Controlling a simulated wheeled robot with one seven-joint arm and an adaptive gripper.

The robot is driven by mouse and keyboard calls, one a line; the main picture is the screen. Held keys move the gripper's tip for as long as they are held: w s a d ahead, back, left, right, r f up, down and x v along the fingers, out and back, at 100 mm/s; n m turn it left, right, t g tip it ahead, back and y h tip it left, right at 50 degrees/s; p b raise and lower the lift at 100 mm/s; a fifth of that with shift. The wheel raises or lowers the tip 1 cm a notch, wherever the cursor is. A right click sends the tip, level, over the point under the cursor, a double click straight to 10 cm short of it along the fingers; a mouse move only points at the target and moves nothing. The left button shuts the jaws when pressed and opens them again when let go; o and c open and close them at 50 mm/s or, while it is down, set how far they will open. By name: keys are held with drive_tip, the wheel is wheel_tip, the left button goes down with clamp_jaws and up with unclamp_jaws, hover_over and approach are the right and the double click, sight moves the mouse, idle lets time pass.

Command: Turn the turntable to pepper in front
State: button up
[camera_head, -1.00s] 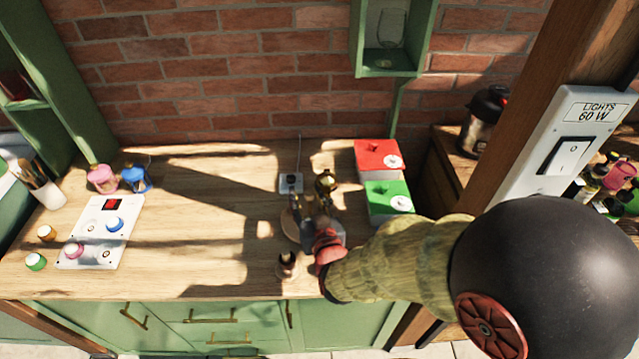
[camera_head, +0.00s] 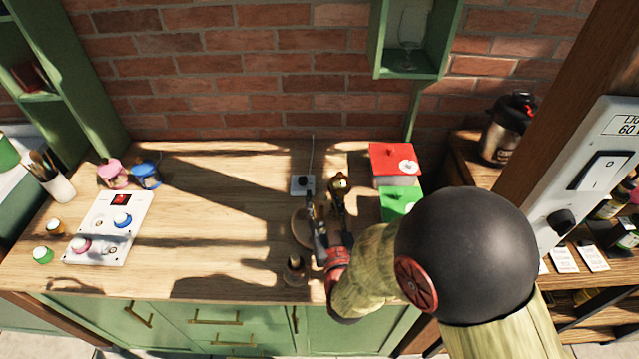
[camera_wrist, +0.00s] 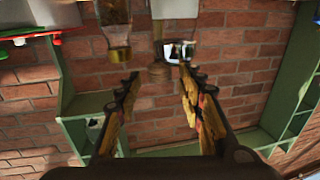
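The turntable looks like a round wooden disc (camera_head: 300,229) near the counter's right part, mostly hidden by my gripper and arm. My gripper (camera_head: 325,198) is over its right side, its two fingers apart with nothing between them; they also show open in the wrist view (camera_wrist: 158,78). A small dark-necked container (camera_head: 294,270) stands at the disc's front. A gold-topped container (camera_head: 340,184) is just behind the fingertips. In the wrist view, a glass bottle with amber contents (camera_wrist: 116,28) is at upper left. I cannot tell which container holds pepper.
A red box (camera_head: 394,158) and a green box (camera_head: 398,202) stand right of the turntable. A socket (camera_head: 302,184) is behind it. A white control panel (camera_head: 108,228) with knobs lies left, beside small jars. The counter between panel and turntable is clear.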

drive_tip(key=w+b, duration=0.1)
drive_tip(key=w, duration=0.5)
drive_tip(key=shift+a, duration=0.45)
drive_tip(key=shift+w, duration=0.1)
drive_tip(key=shift+c, duration=1)
drive_tip(key=c, duration=0.7)
clamp_jaws()
